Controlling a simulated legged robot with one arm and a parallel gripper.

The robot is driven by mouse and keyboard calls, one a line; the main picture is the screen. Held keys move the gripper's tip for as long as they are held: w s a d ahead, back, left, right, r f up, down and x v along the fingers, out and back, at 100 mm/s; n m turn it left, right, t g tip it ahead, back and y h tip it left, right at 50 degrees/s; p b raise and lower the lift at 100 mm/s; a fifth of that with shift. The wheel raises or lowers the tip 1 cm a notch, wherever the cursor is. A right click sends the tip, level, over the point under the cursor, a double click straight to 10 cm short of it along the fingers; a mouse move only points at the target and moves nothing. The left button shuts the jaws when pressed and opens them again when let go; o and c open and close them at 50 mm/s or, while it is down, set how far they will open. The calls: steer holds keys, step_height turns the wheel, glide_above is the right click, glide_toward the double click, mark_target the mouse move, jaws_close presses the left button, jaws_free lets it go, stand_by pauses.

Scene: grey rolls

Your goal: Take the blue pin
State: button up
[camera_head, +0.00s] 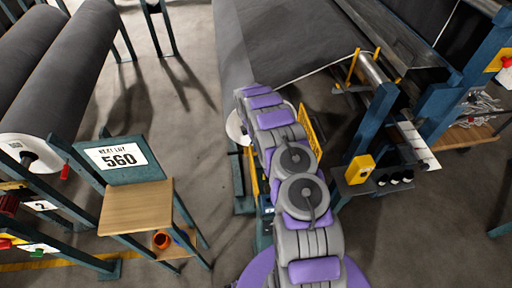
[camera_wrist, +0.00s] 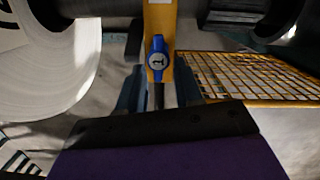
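A dark shaft shows below the knob. A gap seems to separate the gripper's edge from the knob, and I see no contact. The finger opening cannot be made out. In the head view my purple and grey arm reaches forward toward the roll stand, and the pin is hidden behind it.
A yellow mesh guard (camera_wrist: 250,78) stands right of the pin. A white roll end (camera_wrist: 50,70) is close on the left. In the head view, a wooden-topped stand (camera_head: 138,207) with a 560 sign is at left, and a blue machine frame (camera_head: 372,125) is at right.

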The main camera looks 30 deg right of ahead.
mark_target(256, 149)
steer(key=f, duration=0.2)
steer(key=d+f+b, duration=0.1)
steer(key=f, duration=0.1)
steer(key=shift+f, duration=0.4)
jaws_close()
steer(key=shift+r, duration=0.1)
